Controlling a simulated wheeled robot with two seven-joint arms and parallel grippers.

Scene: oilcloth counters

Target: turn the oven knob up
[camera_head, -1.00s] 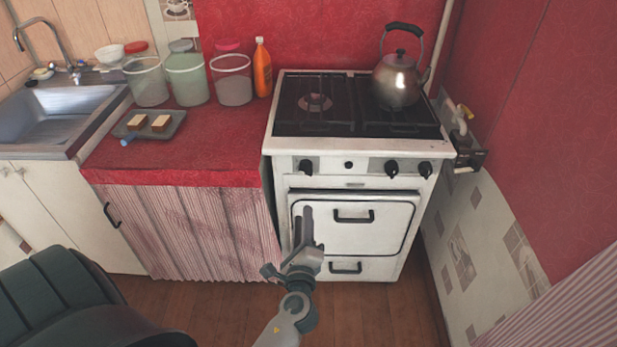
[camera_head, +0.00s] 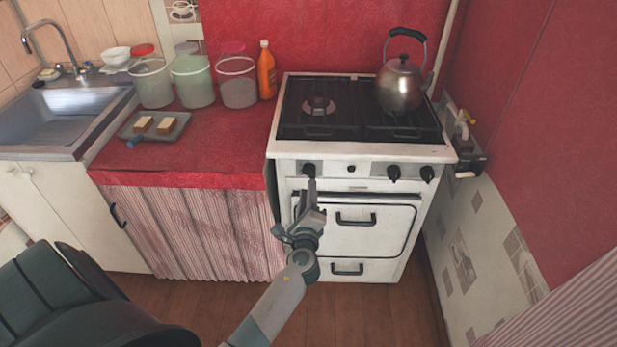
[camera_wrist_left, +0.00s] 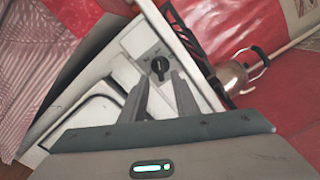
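The white stove (camera_head: 355,151) has a row of black knobs on its front panel. The leftmost knob (camera_head: 309,169) is right by the tips of my left gripper (camera_head: 311,184) in the head view. I cannot tell whether the tips touch the knob. The oven door (camera_head: 375,238) is shut. My right gripper is not in view.
A metal kettle (camera_head: 400,88) stands on the right of the hob. A red-topped counter (camera_head: 215,147) with jars and a tray (camera_head: 177,134) adjoins on the left. A wall stands close on the right.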

